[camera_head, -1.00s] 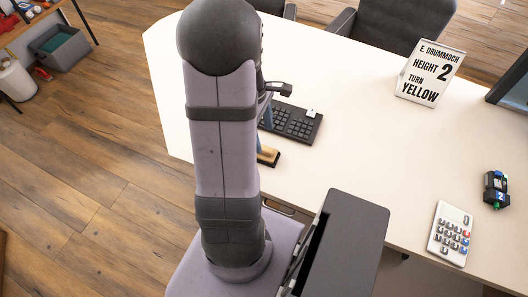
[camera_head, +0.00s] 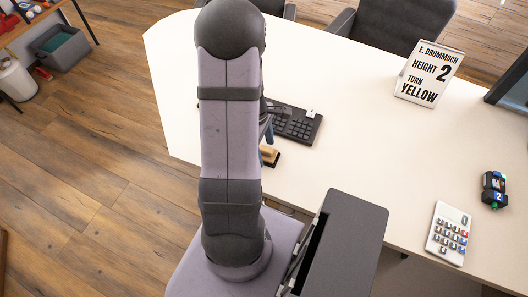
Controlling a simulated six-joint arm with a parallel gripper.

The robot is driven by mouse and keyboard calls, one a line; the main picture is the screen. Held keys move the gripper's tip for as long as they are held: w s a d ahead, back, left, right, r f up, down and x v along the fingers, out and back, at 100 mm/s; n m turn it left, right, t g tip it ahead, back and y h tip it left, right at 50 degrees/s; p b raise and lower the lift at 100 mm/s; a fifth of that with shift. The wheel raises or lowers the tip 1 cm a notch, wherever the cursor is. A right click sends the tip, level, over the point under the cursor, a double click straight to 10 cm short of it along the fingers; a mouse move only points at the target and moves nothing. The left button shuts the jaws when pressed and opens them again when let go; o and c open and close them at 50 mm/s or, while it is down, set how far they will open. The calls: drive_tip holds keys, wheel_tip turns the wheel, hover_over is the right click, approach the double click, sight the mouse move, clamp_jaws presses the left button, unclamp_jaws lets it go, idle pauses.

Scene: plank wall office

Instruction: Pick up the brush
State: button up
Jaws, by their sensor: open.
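The brush (camera_head: 270,155), a small tan wooden block with a dark part, is on the cream desk (camera_head: 340,175) just right of my arm and below the keyboard. My arm hides part of it. My gripper (camera_head: 268,131) is mostly hidden behind my arm; only a narrow blue-grey piece shows at the arm's right edge, just above the brush. It is open. I cannot tell from this view whether it touches the brush or how its fingers sit around it.
A black keyboard (camera_head: 299,126) lies close behind the brush. A sign (camera_head: 429,74), a black-and-green device (camera_head: 494,189) and a calculator (camera_head: 449,234) are at the right. Dark chairs (camera_head: 397,22) stand behind the desk. The desk's middle is clear.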

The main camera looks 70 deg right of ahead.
sight(264, 148)
drive_tip(key=shift+f, duration=0.1)
drive_tip(key=c, duration=1.2)
drive_tip(key=shift+o, duration=0.2)
wheel_tip(264, 148, up, 10)
drive_tip(key=shift+r, duration=0.1)
drive_tip(key=shift+o, duration=0.7)
